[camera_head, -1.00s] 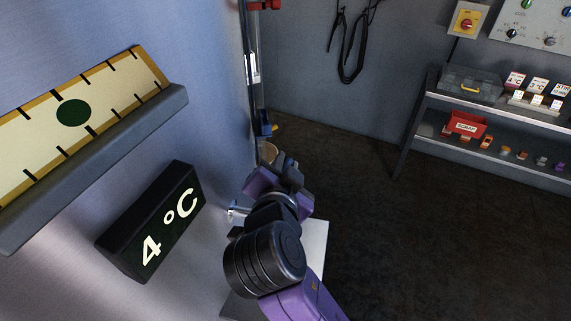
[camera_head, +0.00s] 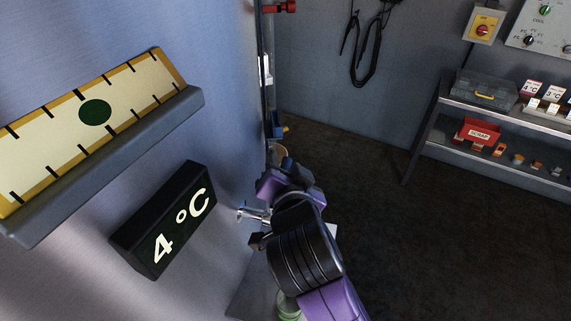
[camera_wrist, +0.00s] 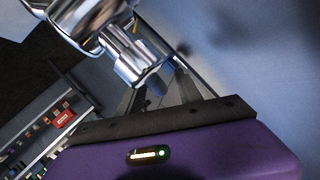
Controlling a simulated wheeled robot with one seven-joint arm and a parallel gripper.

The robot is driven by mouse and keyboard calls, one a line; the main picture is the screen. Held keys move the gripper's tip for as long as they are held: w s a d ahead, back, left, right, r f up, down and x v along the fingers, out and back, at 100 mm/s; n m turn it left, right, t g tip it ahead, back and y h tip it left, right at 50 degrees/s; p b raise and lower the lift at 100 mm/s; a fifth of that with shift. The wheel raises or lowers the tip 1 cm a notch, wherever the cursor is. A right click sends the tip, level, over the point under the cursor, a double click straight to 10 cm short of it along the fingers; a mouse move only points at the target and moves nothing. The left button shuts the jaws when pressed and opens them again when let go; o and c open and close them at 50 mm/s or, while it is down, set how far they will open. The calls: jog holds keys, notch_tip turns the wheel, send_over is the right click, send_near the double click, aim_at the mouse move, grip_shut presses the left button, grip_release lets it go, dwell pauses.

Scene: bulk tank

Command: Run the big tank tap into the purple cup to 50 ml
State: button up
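The chrome tap (camera_head: 252,214) sticks out from the tank wall (camera_head: 225,110), left of my gripper in the head view. In the wrist view a large chrome spout (camera_wrist: 138,60) is close in front of my gripper and covers part of the fingers. My gripper (camera_head: 287,170) is raised beside the tap; in the wrist view its two grey fingers (camera_wrist: 158,92) stand apart with nothing clearly between them. I cannot pick out the purple cup for certain; a small purplish item (camera_head: 556,170) is on the lower shelf at right.
A 4 °C display (camera_head: 165,225) and a yellow-edged gauge ledge (camera_head: 95,112) jut from the tank. A pale green round item (camera_head: 289,307) shows partly under my arm. The dark floor between is clear.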

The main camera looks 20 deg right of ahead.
jog(key=v, duration=0.7)
jog(key=shift+s+r+b, duration=0.15)
jog(key=shift+s+b, duration=0.2)
jog(key=shift+s+a, duration=0.1)
jog(key=shift+a, duration=0.05)
